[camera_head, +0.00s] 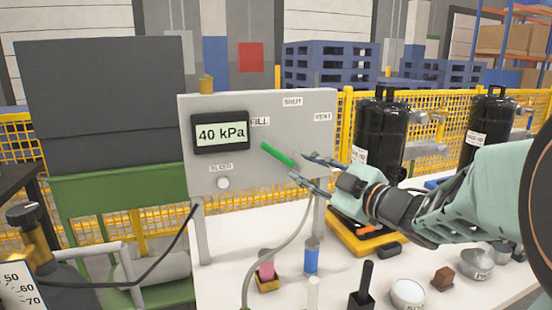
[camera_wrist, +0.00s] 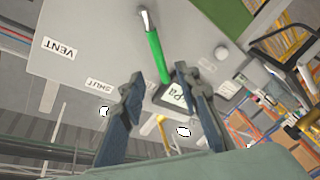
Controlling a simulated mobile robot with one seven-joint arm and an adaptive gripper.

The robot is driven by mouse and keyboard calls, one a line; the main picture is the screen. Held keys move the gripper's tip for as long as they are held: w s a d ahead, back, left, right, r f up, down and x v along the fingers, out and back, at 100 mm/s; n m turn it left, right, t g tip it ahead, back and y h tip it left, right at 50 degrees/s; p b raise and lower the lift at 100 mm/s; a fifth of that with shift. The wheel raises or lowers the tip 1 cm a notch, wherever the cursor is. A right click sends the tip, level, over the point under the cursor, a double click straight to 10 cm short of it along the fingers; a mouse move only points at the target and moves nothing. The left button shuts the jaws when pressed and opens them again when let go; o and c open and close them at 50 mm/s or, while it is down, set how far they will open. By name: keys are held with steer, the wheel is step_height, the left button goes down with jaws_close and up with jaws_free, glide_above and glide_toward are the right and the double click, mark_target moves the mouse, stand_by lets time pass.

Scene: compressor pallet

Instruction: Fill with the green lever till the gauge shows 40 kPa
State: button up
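The gauge (camera_head: 221,133) on the grey panel (camera_head: 240,105) reads 40 kPa. The green lever (camera_head: 277,154) slants up and left on the panel, its free end below the FILL label (camera_head: 260,121). In the wrist view the green lever (camera_wrist: 156,56) has a bright metal end at the top, and its green end lies between my fingers. My gripper (camera_head: 298,166) is open, its fingertips apart at the lever's lower right end. It also shows in the wrist view (camera_wrist: 160,76). I cannot tell whether a finger touches the lever. The gauge (camera_wrist: 175,96) is partly hidden there.
The panel also bears SHUT (camera_head: 292,101) and VENT (camera_head: 322,117) labels and a white BLEED knob (camera_head: 223,183). A hose (camera_head: 283,243) and several small items stand on the white table (camera_head: 225,285) below. Black tanks (camera_head: 381,130) stand to the right, before a yellow fence.

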mark_target(281, 157)
steer(key=b+x, duration=0.1)
steer(key=x, duration=0.9)
steer(key=shift+w+a, duration=0.2)
steer(key=shift+w, duration=0.05)
jaws_close()
